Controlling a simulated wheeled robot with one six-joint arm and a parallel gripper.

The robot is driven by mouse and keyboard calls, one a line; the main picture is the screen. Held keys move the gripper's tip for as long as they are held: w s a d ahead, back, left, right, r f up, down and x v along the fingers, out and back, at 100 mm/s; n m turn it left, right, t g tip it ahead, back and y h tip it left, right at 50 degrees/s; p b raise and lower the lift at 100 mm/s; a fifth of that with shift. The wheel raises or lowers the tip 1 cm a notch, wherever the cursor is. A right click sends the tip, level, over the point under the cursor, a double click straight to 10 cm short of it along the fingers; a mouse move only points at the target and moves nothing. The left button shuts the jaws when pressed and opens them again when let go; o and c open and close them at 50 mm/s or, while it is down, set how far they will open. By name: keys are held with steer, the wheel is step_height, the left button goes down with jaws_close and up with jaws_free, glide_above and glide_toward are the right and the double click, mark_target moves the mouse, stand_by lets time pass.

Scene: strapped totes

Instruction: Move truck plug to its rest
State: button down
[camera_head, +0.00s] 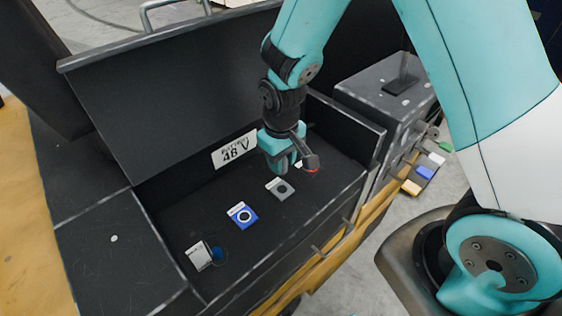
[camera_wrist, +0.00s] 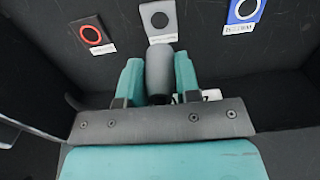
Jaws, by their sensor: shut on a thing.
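The truck plug (camera_wrist: 160,72), a grey rounded cylinder, is between the two teal fingers of my gripper (camera_wrist: 158,78) in the wrist view. My gripper (camera_head: 279,165) is shut on it, inside the open black compartment. In the head view the plug is hard to make out against the fingers and wrist. A grey plate with a ring (camera_head: 280,188) lies close in front of my gripper; it also shows in the wrist view (camera_wrist: 158,14). A blue ringed plate (camera_head: 245,215) lies to its left. A red-ringed plate (camera_wrist: 90,33) is on the other side. Which plate is the plug's rest cannot be read.
The raised lid (camera_head: 170,110) and a "48 V" sign (camera_head: 235,150) stand behind my gripper. The compartment's wall (camera_head: 350,205) bounds the right. Coloured blocks (camera_head: 424,172) are outside it.

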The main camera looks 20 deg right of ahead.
steer(key=shift+f+b, duration=2.35)
steer(key=shift+f, duration=0.55)
steer(key=shift+s, duration=0.2)
steer(key=shift+f+b, duration=0.35)
steer(key=shift+f, duration=0.25)
steer(key=c, duration=0.8)
jaws_free()
steer(key=shift+o, duration=0.2)
steer(key=shift+r, duration=0.1)
